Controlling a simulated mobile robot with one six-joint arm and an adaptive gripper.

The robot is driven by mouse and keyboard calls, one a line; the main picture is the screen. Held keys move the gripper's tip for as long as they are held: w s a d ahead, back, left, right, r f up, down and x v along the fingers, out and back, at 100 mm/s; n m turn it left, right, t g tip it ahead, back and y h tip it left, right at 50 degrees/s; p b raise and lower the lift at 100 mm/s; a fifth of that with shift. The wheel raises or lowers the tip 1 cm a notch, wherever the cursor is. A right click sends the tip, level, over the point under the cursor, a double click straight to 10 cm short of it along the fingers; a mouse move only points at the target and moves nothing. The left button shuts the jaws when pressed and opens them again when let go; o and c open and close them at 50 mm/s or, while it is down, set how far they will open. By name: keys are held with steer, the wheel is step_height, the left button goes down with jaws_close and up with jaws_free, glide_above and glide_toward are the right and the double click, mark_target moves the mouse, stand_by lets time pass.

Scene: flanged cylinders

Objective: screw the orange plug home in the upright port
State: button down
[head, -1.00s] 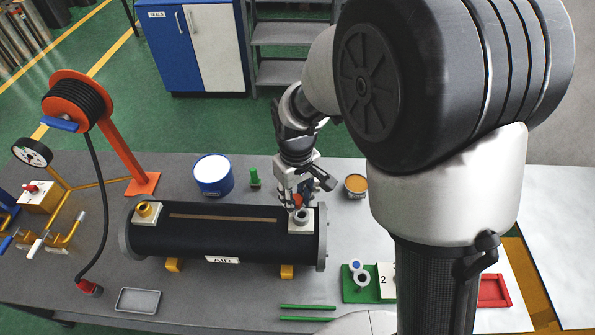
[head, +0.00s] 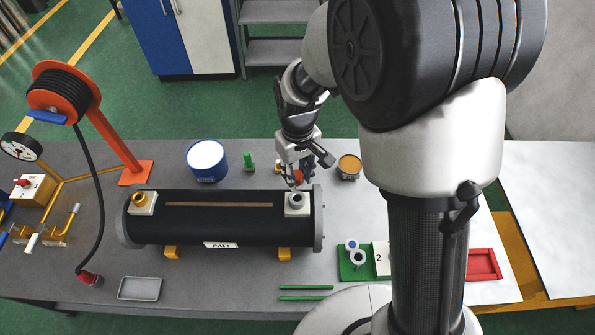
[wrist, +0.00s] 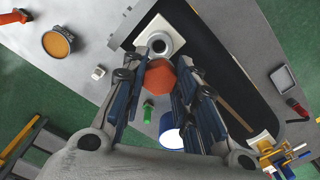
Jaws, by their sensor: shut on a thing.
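The orange plug (wrist: 160,77) is held between the two fingers of my gripper (wrist: 163,88); it also shows in the head view (head: 298,177). The upright port (head: 296,199) is a grey metal ring on a white pad at the right end of the black cylinder (head: 220,225). In the wrist view the port (wrist: 159,44) shows an open dark bore, with the plug just below it in the picture. The plug looks apart from the port, on its far side and above it. My gripper (head: 297,172) is shut on the plug. The plug's lower end is hidden.
A brass fitting (head: 139,200) sits on the cylinder's left end. Behind the cylinder are a white-topped blue can (head: 206,158), a green piece (head: 249,162) and an orange-topped tin (head: 349,167). A green holder (head: 353,262) stands at front right, a grey tray (head: 139,289) at front left.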

steer(key=shift+f+b, duration=2)
steer(key=shift+f, duration=0.85)
steer(key=shift+f+b, duration=1.05)
steer(key=shift+f, duration=0.25)
steer(key=c, duration=1.2)
jaws_free()
steer(key=shift+r, duration=0.15)
steer(key=shift+r+p, duration=2.55)
steer(key=shift+r, duration=0.9)
